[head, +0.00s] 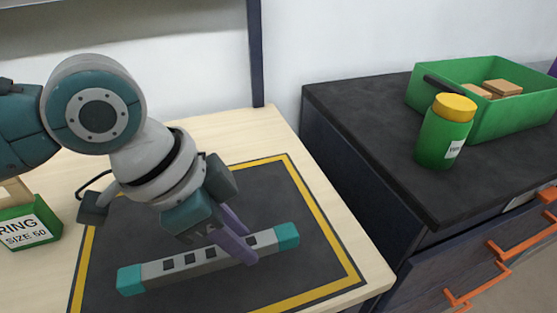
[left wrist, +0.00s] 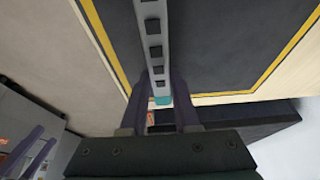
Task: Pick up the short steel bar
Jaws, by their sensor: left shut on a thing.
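The short steel bar (head: 190,263) is grey with a row of dark square holes and teal end caps. It lies over the black mat with the yellow border (head: 345,268) in the head view. My left gripper (head: 247,245) is shut on the bar, right of its middle, with purple fingers on its sides. In the left wrist view the bar (left wrist: 152,45) runs up from between the fingers (left wrist: 165,110), with one teal end close to the gripper. I cannot tell whether the bar touches the mat.
A green box labelled RING SIZE 50 (head: 30,229) stands at the left on the wooden table (head: 376,278). On the dark cabinet (head: 375,120) at right stand a green jar with a yellow lid (head: 443,135) and a green bin (head: 500,126) holding tan blocks. Orange handles (head: 478,283) project from its drawers.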

